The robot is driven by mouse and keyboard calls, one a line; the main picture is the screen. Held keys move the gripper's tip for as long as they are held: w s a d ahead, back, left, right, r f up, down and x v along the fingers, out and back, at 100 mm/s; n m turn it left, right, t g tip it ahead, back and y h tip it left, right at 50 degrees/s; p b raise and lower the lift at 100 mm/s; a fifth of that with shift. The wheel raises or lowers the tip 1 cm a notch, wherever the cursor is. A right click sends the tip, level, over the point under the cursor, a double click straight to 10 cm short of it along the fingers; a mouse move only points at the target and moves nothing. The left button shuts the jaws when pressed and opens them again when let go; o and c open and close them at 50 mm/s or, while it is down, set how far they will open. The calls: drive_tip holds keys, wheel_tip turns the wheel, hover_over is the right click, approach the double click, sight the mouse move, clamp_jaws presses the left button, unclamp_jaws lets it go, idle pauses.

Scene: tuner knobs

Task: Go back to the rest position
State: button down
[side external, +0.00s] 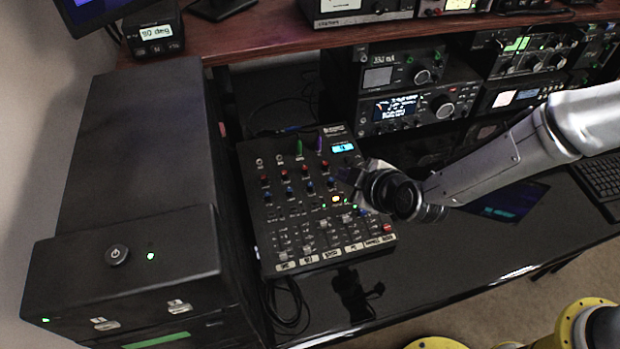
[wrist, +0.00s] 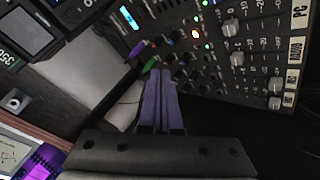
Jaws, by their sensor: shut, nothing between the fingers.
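My gripper (side external: 345,178) is at the right edge of the mixer panel (side external: 262,208) in the side external view, seemingly above it. In the wrist view my gripper (wrist: 164,76) shows two long purple-grey fingers pressed together, with nothing between them. The mixer (wrist: 285,30) fills the upper right of that view, with its knobs and sliders beyond the fingertips. I cannot tell the exact height of the fingertips over the panel.
A large black cabinet (side external: 130,255) with a power button stands at the left. Radio units (side external: 415,105) stand behind under a wooden shelf (side external: 270,35). A keyboard (side external: 600,180) lies at the right. The black desk (side external: 440,255) in front is mostly clear.

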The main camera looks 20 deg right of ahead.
idle(0.4)
drive_tip(key=w+d+r+m+t, duration=0.1)
drive_tip(key=w+d+r+m, duration=0.15)
drive_tip(key=d+r, duration=0.5)
drive_tip(key=w+d+r+m+t, duration=0.15)
drive_tip(key=w+d+r, duration=0.3)
drive_tip(key=r, duration=0.55)
drive_tip(key=s+d+r, duration=0.7)
drive_tip(key=d+r, duration=0.2)
drive_tip(key=r, duration=0.2)
drive_tip(key=s+d+m, duration=0.2)
drive_tip(key=s+d, duration=0.3)
drive_tip(key=s, duration=0.8)
drive_tip(key=s+d+f+m+g+h, duration=0.1)
drive_tip(key=s+d+f+m+g, duration=0.1)
drive_tip(key=s+f, duration=0.3)
drive_tip(key=s+d+f+m+g+h, duration=0.1)
drive_tip(key=s+d+f+m+g, duration=0.1)
drive_tip(key=s+f+g, duration=0.3)
drive_tip(key=s+m, duration=0.1)
drive_tip(key=s, duration=0.2)
drive_tip(key=shift+s+d, duration=0.25)
drive_tip(key=shift+s, duration=0.1)
